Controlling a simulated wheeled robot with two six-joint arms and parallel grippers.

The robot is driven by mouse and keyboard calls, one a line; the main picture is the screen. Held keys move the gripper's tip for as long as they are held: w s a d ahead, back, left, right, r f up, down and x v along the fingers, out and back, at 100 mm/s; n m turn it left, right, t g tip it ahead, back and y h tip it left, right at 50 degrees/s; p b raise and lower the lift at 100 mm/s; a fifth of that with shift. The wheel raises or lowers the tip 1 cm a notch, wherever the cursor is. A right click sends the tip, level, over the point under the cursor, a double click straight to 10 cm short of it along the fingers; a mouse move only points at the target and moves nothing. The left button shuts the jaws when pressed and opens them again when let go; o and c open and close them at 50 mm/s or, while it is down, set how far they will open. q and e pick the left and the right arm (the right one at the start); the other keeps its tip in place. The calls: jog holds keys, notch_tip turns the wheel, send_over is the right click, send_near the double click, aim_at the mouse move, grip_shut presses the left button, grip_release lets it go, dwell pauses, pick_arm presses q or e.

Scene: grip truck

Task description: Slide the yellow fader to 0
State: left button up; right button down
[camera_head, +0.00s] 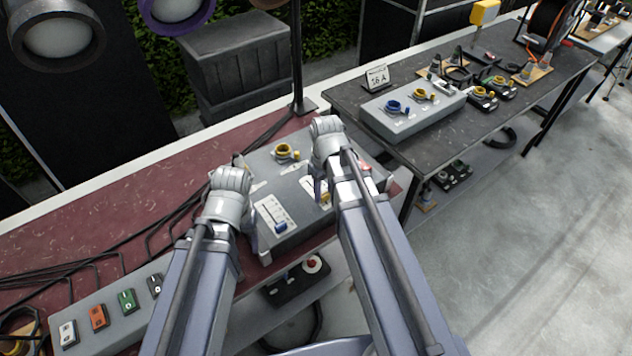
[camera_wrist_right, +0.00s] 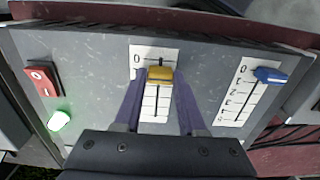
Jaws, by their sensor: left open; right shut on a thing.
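The yellow fader (camera_wrist_right: 160,74) sits on a white scale plate (camera_wrist_right: 152,108) in the right wrist view. Its cap is near the top of the slot, a little below the printed 0. My right gripper (camera_wrist_right: 160,82) has its two purple fingers on either side of the cap and is shut on it. In the head view the yellow fader (camera_head: 325,197) is partly hidden by my right gripper (camera_head: 319,186). My left gripper (camera_head: 238,180) is open over the left part of the grey panel (camera_head: 262,165), with its fingertips mostly hidden.
A blue fader (camera_wrist_right: 270,74) with its own scale is right of the yellow one in the wrist view. A red switch (camera_wrist_right: 42,80) and a lit green button (camera_wrist_right: 60,120) are at left. A yellow ring connector (camera_head: 286,152) stands on the panel's far side.

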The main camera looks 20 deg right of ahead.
aim_at(328, 204)
jog(key=shift+s+d, duration=0.2)
jog(key=shift+s, duration=0.3)
jog(key=shift+s+d, duration=0.15)
jog(key=shift+s, duration=0.35)
jog(key=shift+w, duration=0.1)
jog(key=shift+c, duration=2.4)
grip_release()
notch_tip(328, 204, up, 8)
jog(key=p, duration=0.7)
jog(key=shift+f+p, duration=0.15)
jog(key=shift+p, duration=0.25)
